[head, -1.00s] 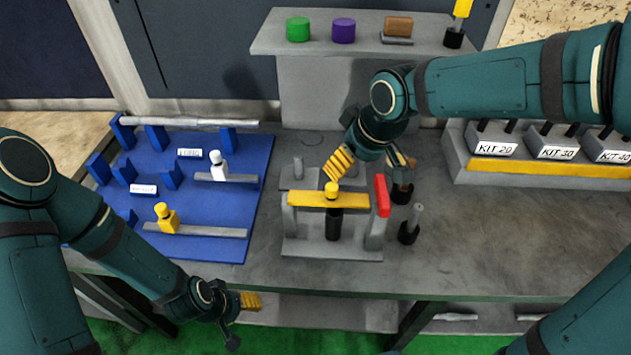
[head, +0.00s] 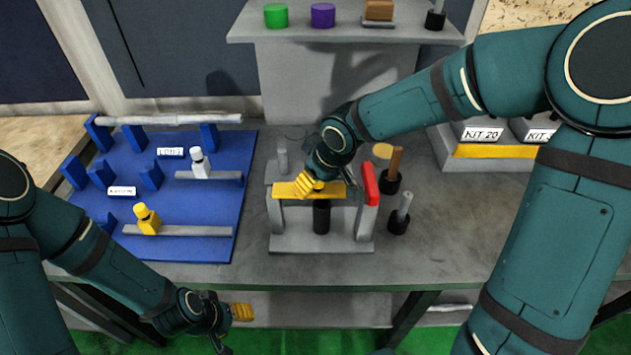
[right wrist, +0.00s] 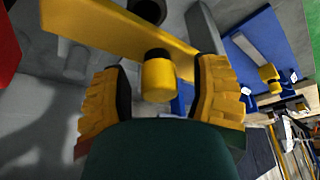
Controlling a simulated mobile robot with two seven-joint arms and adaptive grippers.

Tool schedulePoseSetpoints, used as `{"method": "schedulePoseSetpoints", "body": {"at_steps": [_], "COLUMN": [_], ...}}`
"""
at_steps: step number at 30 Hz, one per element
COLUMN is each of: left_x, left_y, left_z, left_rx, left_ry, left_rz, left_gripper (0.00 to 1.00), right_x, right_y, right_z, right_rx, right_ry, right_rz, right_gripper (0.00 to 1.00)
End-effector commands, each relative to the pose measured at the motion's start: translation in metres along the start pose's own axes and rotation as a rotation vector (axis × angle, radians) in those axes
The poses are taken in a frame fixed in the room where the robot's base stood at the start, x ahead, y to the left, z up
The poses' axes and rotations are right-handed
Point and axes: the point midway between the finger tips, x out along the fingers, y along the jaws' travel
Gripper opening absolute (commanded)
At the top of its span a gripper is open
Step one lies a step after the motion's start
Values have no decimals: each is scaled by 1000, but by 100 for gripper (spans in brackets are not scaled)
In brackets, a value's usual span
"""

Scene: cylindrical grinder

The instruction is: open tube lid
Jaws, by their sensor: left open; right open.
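A grey fixture (head: 285,243) holds a black tube (head: 321,219) upright under a yellow crossbar (head: 287,190). A yellow cylindrical knob (right wrist: 158,79) with a dark collar, which looks like the lid, sits at the crossbar in the right wrist view. My right gripper (head: 327,188) is at the crossbar from above; it is open, with one ribbed yellow finger on each side of the knob. Visible gaps separate the fingers from it. In the head view the gripper partly hides the knob. My left gripper (head: 236,315) is empty and open, low in front of the bench edge.
A red block (head: 370,185) stands at the fixture's right end. Black-based posts, one brown-topped (head: 393,165) and one grey (head: 403,208), stand close beside it. A blue board (head: 205,225) with holders lies left. Kit bins (head: 490,150) stand right.

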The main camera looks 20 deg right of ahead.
Motion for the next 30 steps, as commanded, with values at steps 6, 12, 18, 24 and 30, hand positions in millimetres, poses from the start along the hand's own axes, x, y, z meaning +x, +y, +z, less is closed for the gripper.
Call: {"method": "schedulePoseSetpoints", "body": {"at_steps": [6,12,18,24,30], "left_x": [0,0,0,0,0], "left_y": [0,0,0,0,0], "left_z": [0,0,0,0,0], "left_rx": [0,0,0,0,0], "left_ry": [-1,-1,0,0,0], "left_rz": [0,0,0,0,0], "left_gripper": [53,53,53,53,53], "right_x": [2,2,2,2,2], "right_y": [0,0,0,0,2], "right_z": [0,0,0,0,-5], "right_rx": [1,1,1,0,-7], "right_ry": [0,0,0,-2,-19], "right_rz": [0,0,0,0,16], "right_gripper": [61,28,0,0,0]}}
